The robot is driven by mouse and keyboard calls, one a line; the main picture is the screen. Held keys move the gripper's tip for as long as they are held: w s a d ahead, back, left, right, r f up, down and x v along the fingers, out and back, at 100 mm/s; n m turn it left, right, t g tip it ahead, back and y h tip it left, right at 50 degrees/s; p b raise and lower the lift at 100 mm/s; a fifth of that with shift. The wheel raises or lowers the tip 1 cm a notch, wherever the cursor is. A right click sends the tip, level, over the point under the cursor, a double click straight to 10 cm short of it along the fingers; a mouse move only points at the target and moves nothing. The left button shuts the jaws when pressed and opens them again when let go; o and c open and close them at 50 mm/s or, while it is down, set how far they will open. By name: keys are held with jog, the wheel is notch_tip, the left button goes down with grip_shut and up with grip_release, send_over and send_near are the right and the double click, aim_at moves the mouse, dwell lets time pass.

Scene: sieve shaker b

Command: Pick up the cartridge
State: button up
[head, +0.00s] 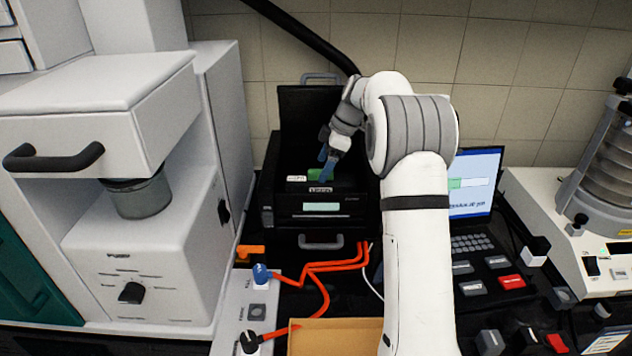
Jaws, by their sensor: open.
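A black machine (318,222) with a raised lid stands at the back centre. A small green piece (314,174) shows inside its open top, between two white labels; it may be part of the cartridge, but I cannot tell the cartridge's outline. My gripper (325,163), with blue fingertips, is over the open top, close to the green piece. It is open, and I see nothing held between its fingers. I cannot tell whether the fingertips touch the piece. My gripper and wrist hide part of the machine's interior.
A white cabinet (215,120) stands close on the left. A laptop-like screen (476,180) and a button panel are right of my arm. Orange cables (325,266) run in front of the machine. A cardboard-coloured tray (335,338) is at the front. A sieve shaker (600,200) is far right.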

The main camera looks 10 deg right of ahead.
jog(key=p+x, duration=0.1)
jog(key=x, duration=0.4)
jog(key=shift+s+d+p, duration=0.1)
jog(key=shift+s+p, duration=0.05)
jog(key=shift+p, duration=0.15)
jog(key=shift+c, duration=0.3)
jog(key=c, duration=1.3)
jog(key=shift+r, duration=0.1)
